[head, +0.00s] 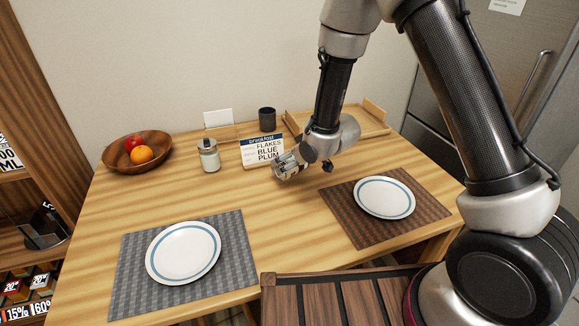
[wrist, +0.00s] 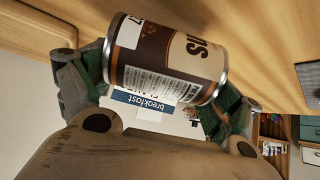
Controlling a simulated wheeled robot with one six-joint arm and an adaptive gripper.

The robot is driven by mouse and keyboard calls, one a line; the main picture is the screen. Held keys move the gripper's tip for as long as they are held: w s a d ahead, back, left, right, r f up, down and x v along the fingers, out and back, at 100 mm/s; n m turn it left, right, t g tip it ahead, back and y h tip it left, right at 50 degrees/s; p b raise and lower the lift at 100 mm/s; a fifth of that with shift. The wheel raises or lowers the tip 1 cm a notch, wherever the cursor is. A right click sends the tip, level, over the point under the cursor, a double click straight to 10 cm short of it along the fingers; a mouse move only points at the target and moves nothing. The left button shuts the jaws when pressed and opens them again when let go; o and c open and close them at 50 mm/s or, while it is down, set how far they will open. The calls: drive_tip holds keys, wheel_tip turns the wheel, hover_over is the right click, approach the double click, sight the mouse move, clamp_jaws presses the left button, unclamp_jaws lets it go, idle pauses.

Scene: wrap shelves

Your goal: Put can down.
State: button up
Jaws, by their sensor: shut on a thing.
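A brown and cream can (wrist: 165,62) with a barcode label is in the wrist view, gripped between the two fingers of my gripper (wrist: 160,90). In the head view my gripper (head: 290,165) is low over the middle of the wooden table (head: 250,200), just in front of the breakfast sign. The can is mostly hidden by the gripper there. I cannot tell whether the can touches the table top.
A breakfast sign (head: 262,151), a glass jar (head: 209,155), a dark cup (head: 267,119) and a wooden tray (head: 375,125) stand at the back. A fruit bowl (head: 120,152) is at left. Plates (head: 183,251) (head: 384,198) lie on mats. The table between them is clear.

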drive_tip(key=shift+f, duration=1.25)
drive_tip(key=shift+f, duration=0.1)
drive_tip(key=o, duration=1.1)
drive_tip(key=shift+f, duration=0.1)
